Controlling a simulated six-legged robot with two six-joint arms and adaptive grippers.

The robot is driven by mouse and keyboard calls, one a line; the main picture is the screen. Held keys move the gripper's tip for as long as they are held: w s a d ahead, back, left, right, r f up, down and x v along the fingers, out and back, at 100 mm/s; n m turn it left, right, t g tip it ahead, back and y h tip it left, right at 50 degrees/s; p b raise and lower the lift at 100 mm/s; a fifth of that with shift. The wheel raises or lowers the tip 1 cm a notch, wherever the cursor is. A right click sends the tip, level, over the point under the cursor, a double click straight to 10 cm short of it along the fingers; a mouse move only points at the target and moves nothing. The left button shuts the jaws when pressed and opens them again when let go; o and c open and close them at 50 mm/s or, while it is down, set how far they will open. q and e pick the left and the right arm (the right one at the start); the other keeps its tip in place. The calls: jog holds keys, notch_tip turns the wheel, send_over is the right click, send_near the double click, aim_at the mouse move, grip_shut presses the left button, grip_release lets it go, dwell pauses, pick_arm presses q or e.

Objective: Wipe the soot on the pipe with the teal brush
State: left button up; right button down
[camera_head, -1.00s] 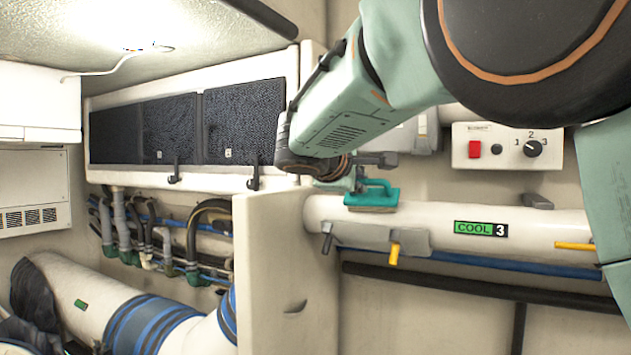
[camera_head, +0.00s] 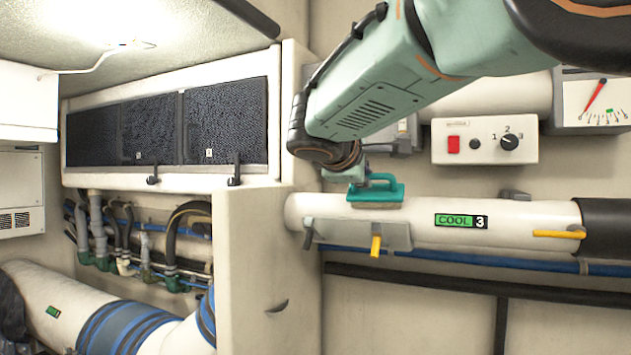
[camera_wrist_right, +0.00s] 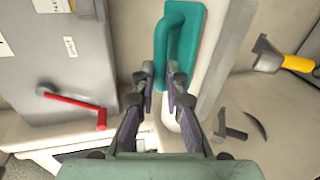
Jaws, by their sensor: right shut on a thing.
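The teal brush (camera_head: 376,194) rests against the top of the white pipe (camera_head: 520,222), near the pipe's left end. My right gripper (camera_head: 362,178) is shut on the brush's handle. In the right wrist view the brush (camera_wrist_right: 196,45) extends ahead of my right gripper (camera_wrist_right: 162,82), with its handle between the fingers. The pipe carries a green COOL 3 label. I cannot make out any soot; the part under the brush is hidden. My left gripper is not in view.
A yellow lever (camera_head: 376,246) hangs below the pipe and another yellow handle (camera_head: 558,234) sits farther right. A control box (camera_head: 485,141) with a red switch is on the wall above. A cream partition (camera_head: 250,275) stands left of the pipe.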

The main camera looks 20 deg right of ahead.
jog(key=shift+s+d, duration=0.5)
jog(key=shift+s, duration=0.1)
jog(key=shift+s+d+p, duration=0.3)
jog(key=shift+s+d, duration=0.15)
jog(key=shift+w+f+b, duration=0.1)
jog(key=shift+f+b, duration=0.1)
jog(key=shift+b, duration=0.15)
jog(key=shift+w+a+r, duration=0.1)
jog(key=shift+w+a, duration=0.05)
jog(key=shift+a, duration=0.2)
jog(key=w+a+p, duration=0.3)
jog(key=w+a, duration=0.1)
jog(key=w, duration=0.1)
jog(key=shift+a, duration=0.2)
